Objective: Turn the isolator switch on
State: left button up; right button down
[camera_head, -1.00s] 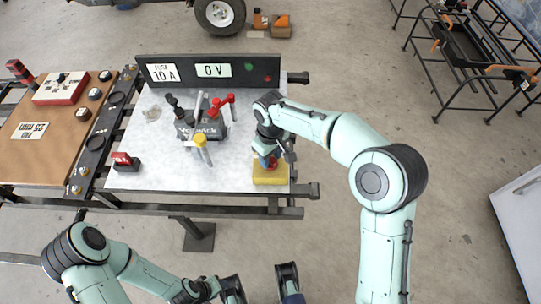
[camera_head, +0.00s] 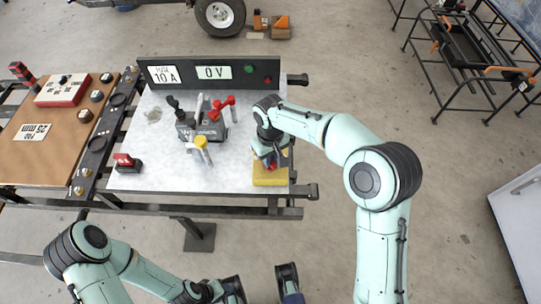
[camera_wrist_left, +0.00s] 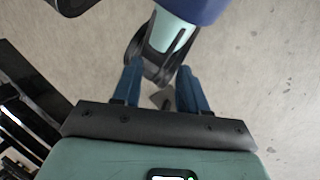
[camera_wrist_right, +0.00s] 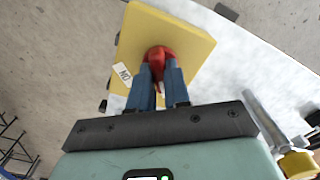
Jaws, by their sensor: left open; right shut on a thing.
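The isolator switch is a yellow box (camera_head: 270,178) at the front right corner of the white tabletop. It has a red knob (camera_wrist_right: 160,54) on top, and an ON label (camera_wrist_right: 122,74) shows left of the knob in the right wrist view. My right gripper (camera_head: 269,160) reaches down onto the switch. In the right wrist view its blue fingers (camera_wrist_right: 158,72) are shut on the red knob, hiding part of it. My left gripper (camera_wrist_left: 158,78) is open and empty in the left wrist view, over the floor away from the table.
A dark panel (camera_head: 183,74) at the back of the tabletop reads 10 A and 0 V. A dark block with red clamps (camera_head: 208,128) and a yellow-capped post (camera_head: 200,142) stand mid-table. A small red-topped box (camera_head: 124,162) sits at the left.

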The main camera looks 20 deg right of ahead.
jog(key=shift+r+m+p, duration=0.15)
jog(key=shift+m+p, duration=0.25)
jog(key=shift+m, duration=0.6)
jog(key=m+p, duration=0.2)
jog(key=m, duration=0.3)
jog(key=m+p, duration=0.2)
jog(key=m, duration=0.2)
jog(key=shift+m, duration=0.4)
pick_arm(q)
notch_tip(320, 180, up, 6)
jog(key=s+g+p, duration=0.1)
jog(key=s, duration=0.2)
jog(key=shift+d+f, duration=0.2)
jog(key=shift+f, duration=0.05)
pick_arm(e)
jog(key=shift+m, duration=1.9)
jog(key=c, duration=1.1)
grip_release()
pick_arm(q)
jog(key=shift+r+p, duration=0.75)
jog(key=shift+p, duration=0.3)
pick_arm(e)
notch_tip(320, 180, up, 13)
jog(key=shift+r, duration=0.1)
